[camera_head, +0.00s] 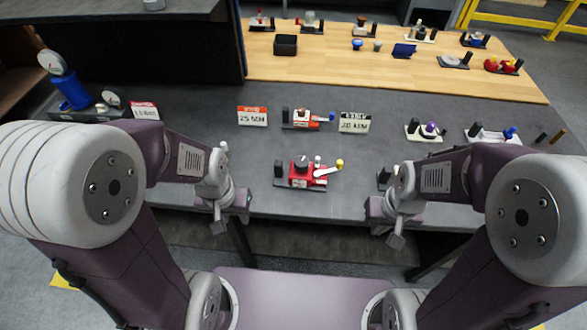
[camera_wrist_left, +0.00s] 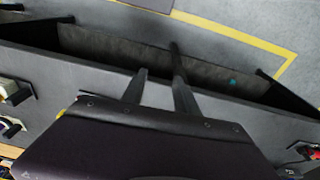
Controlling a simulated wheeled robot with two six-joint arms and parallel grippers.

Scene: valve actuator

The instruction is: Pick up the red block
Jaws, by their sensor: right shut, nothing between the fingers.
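The red block (camera_head: 308,174) is the body of a small valve assembly on a dark base near the front edge of the grey table. It carries a white lever with a yellow knob. Part of a red assembly (camera_wrist_left: 307,151) shows at the lower right of the left wrist view. My left gripper (camera_head: 219,222) is left of the red block, apart from it, by the table's front edge. Its two fingers (camera_wrist_left: 160,75) are apart with nothing between them. My right gripper (camera_head: 394,234) is shut and empty, right of the block by the front edge.
A purple-knobbed assembly (camera_head: 426,131) is to the right. A blue gauge stand (camera_head: 70,90) is far left. The wooden board (camera_head: 300,67) holds several more parts.

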